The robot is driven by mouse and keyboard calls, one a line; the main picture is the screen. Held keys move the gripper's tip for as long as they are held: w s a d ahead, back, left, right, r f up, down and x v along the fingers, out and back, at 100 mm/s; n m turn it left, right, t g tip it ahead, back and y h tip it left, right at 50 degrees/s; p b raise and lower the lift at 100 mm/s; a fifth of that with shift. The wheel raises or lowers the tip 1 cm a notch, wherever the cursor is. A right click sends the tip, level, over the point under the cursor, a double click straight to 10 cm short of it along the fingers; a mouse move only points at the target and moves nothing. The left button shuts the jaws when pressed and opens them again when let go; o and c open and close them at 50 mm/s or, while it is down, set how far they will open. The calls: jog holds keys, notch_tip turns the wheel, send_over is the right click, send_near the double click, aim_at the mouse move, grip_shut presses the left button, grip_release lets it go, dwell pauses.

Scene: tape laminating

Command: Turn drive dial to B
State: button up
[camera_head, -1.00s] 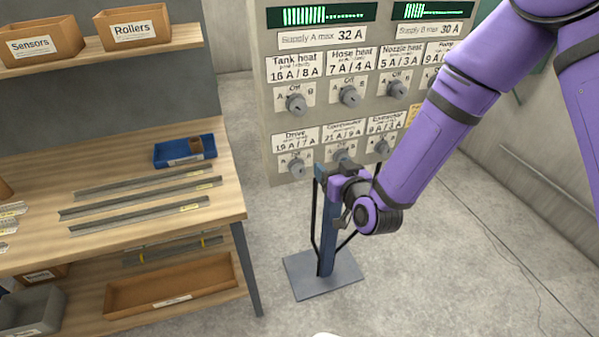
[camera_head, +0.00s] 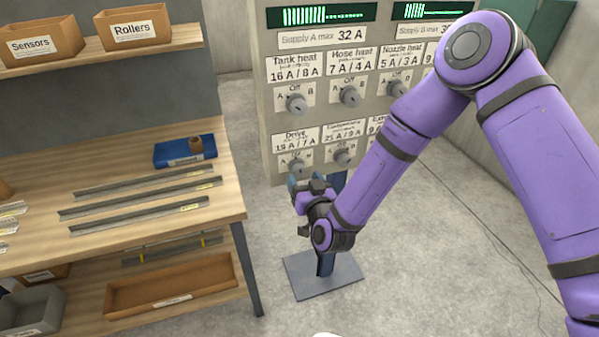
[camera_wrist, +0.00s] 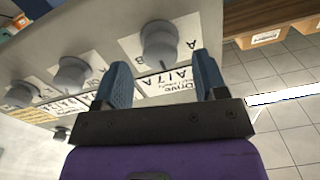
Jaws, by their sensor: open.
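The drive dial (camera_head: 296,166) is a grey knob at the lower left of the control panel, with its Drive card above it. In the wrist view the drive dial (camera_wrist: 161,43) sits ahead of my gripper, between a B on the left and an A on the right; its exact pointer setting is hard to read. My gripper (camera_head: 305,182) is just below and in front of the dial. In the wrist view my gripper (camera_wrist: 164,78) has its two blue fingers apart, with nothing between the tips, and the dial lies beyond them, apparently apart.
The compressor dial (camera_head: 343,157) is right of the drive dial; the tank heat dial (camera_head: 296,103) is above. A wooden workbench (camera_head: 225,200) with metal strips and a blue tray (camera_head: 170,155) stands to the left. A panel stand foot (camera_head: 325,285) is below.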

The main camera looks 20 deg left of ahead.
aim_at(301, 174)
jog(key=shift+x, duration=1.95)
jog(key=shift+c, duration=0.2)
jog(key=c, duration=0.9)
